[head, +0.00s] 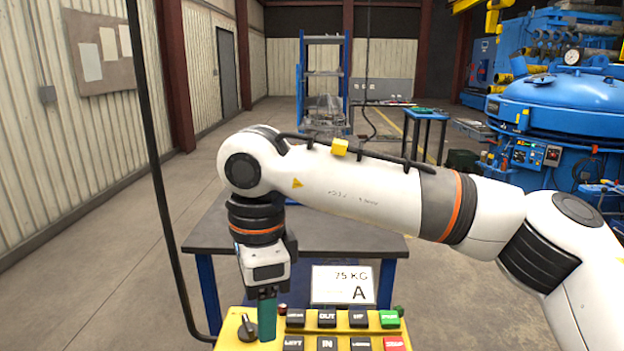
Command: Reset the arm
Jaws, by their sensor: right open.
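My right arm comes in from the right and bends down over a yellow control box (232,322) at the bottom of the head view. My right gripper (267,318) points straight down at the box's upper left, between a black rotary knob (247,328) and the push buttons. Its teal fingers are open, seen nearly edge-on, with nothing visible between them. I cannot tell whether the fingertips touch the panel. The buttons are black, with a green one (389,319) and a red one (396,343) at the right. My left gripper is not in view.
A dark-topped table (345,239) with blue legs stands behind the box. A white sign reading 75 KG A (342,285) stands at the box's back edge. A black cable (160,190) hangs at the left. A blue furnace (560,105) stands at the right. Open floor lies left.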

